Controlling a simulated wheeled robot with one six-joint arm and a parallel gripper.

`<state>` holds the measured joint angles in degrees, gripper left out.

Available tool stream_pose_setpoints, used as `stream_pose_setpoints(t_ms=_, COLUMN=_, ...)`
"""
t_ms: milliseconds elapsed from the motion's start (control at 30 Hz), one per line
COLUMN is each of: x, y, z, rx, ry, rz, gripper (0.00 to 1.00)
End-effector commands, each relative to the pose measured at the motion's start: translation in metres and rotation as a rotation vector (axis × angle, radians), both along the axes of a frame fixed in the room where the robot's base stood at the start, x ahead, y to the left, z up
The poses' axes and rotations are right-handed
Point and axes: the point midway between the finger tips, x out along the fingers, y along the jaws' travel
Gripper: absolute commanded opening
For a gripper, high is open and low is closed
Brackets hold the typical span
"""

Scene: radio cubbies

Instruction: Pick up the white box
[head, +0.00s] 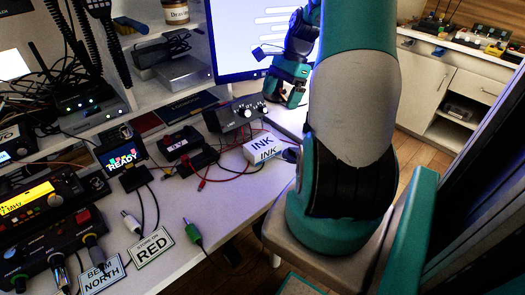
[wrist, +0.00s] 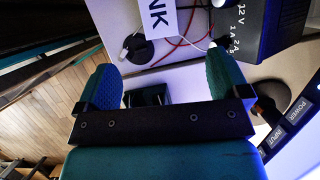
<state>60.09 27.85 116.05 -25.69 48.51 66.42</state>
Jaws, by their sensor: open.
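The white box (head: 265,148), marked INK, lies on the white desk near its right edge. In the wrist view part of the white box (wrist: 157,18) shows at the top, beyond my fingers, its upper part cut off by the frame. My gripper (head: 284,92) is in front of the monitor, behind and above the box and apart from it. In the wrist view my gripper (wrist: 163,76) has its two teal fingers wide apart, with nothing held between them.
A black control box (head: 236,115) with knobs stands left of the white box. Red cables (head: 208,172) run across the desk beside it. The monitor (head: 240,40) stands behind. Radios and label cards (head: 152,246) crowd the desk's left side. Floor lies beyond the right edge.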

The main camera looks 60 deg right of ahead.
Motion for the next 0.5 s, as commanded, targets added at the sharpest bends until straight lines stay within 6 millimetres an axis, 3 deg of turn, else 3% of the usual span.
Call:
stream_pose_setpoints(t_ms=300, x=0.009, y=0.028, z=-0.068, rx=0.004, ry=0.002, rz=0.007, gripper=0.94)
stream_pose_setpoints(t_ms=500, x=0.013, y=0.039, z=-0.095, rx=0.001, ry=0.0, rz=0.007, gripper=0.94)
